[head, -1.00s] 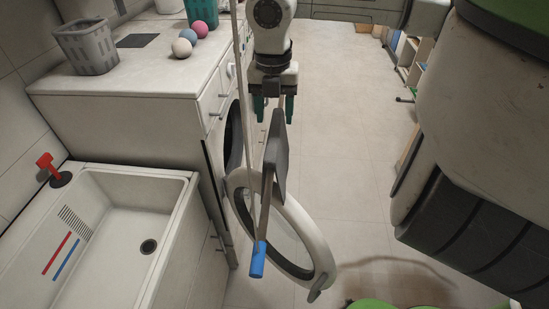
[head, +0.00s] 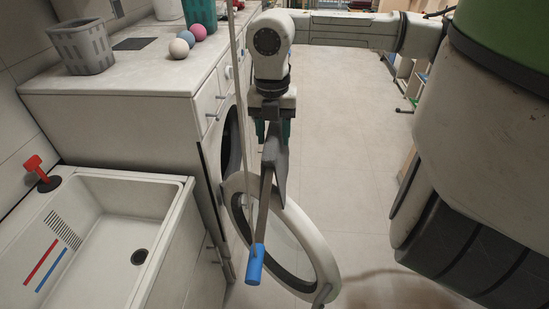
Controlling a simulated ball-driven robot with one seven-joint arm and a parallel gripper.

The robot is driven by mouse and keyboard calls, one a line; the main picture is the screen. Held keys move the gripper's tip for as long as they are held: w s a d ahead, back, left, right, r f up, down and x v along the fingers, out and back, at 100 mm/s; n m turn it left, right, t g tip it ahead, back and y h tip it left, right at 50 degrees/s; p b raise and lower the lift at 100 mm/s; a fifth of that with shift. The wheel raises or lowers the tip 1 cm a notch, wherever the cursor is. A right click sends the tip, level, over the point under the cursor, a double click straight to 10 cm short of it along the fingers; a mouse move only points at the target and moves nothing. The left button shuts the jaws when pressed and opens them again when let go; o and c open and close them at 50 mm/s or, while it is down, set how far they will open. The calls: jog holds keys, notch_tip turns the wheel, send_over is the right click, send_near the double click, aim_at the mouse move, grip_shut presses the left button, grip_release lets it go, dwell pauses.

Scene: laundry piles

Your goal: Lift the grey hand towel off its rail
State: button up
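The grey hand towel (head: 275,165) hangs over a thin rail (head: 263,205) in the middle of the head view, seen nearly edge-on. The rail has a blue end cap (head: 255,265) at its near end, and the towel sits toward its far end. My gripper (head: 273,132) points down at the far end of the towel. Its teal fingers show on either side of the towel's upper part, apart from each other, so it looks open. The towel hides part of the fingers; I cannot tell whether they touch it.
A thin cord (head: 239,90) runs down to the rail's near end. The washer's round door (head: 318,243) stands open below and behind the towel. A sink (head: 103,190) is at left; a counter (head: 120,95) holds a grey basket (head: 82,47) and balls. Clear floor (head: 340,130) lies beyond.

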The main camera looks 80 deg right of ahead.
grip_shut()
notch_tip(320, 180, up, 16)
jog(key=p, duration=0.6)
jog(key=shift+p, duration=0.35)
dwell(1.0)
dwell(0.5)
